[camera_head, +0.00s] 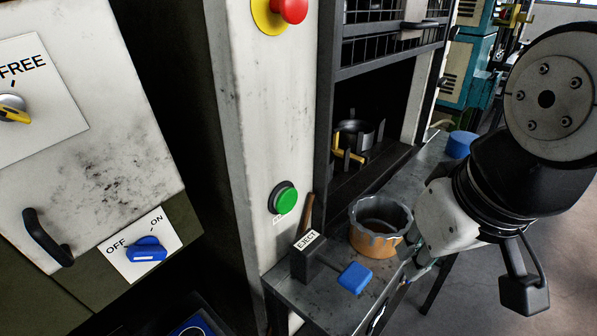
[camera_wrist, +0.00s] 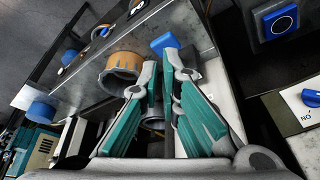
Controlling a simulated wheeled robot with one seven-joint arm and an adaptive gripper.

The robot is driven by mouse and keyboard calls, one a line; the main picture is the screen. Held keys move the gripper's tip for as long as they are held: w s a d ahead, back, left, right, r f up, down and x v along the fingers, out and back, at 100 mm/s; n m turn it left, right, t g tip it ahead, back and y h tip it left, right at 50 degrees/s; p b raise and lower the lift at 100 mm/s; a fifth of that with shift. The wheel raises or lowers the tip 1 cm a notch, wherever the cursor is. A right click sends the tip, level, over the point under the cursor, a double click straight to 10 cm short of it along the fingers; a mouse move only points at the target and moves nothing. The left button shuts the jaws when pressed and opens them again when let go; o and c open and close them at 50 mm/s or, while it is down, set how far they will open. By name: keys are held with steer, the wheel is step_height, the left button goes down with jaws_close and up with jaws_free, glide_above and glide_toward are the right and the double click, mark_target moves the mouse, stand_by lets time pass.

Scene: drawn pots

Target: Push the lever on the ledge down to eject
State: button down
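The lever has a blue pad (camera_head: 355,278) and sits at a dark block (camera_head: 310,262) labelled EJECT, on the grey metal ledge (camera_head: 290,302). The blue pad is raised above the ledge top. In the wrist view the blue pad (camera_wrist: 164,44) shows just beyond the fingertips. My gripper (camera_wrist: 161,62) points towards it, with the fingertips close together and nothing seen held. A narrow dark gap shows between the fingers; whether the tips touch is unclear. In the head view my gripper is to the right of the lever, partly hidden by my wrist.
An orange pot with grey dripping glaze (camera_head: 378,238) stands on the ledge just behind the lever. A brown handle (camera_head: 306,214) leans behind the block. A green button (camera_head: 285,198) is on the white post. A blue cylinder (camera_head: 461,144) stands farther back. A dark pot (camera_head: 356,137) is inside the opening.

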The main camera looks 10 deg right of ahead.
steer(key=n, duration=0.1)
steer(key=n+g+p, duration=0.4)
steer(key=n+p, duration=0.8)
steer(key=n, duration=1.2)
glide_above(360, 275)
step_height(360, 275, down, 2)
steer(key=shift+f, duration=0.15)
step_height(360, 275, down, 12)
steer(key=shift+s+f+p, duration=0.1)
steer(key=shift+f+p, duration=0.15)
steer(key=shift+p, duration=0.7)
steer(key=shift+f, duration=0.75)
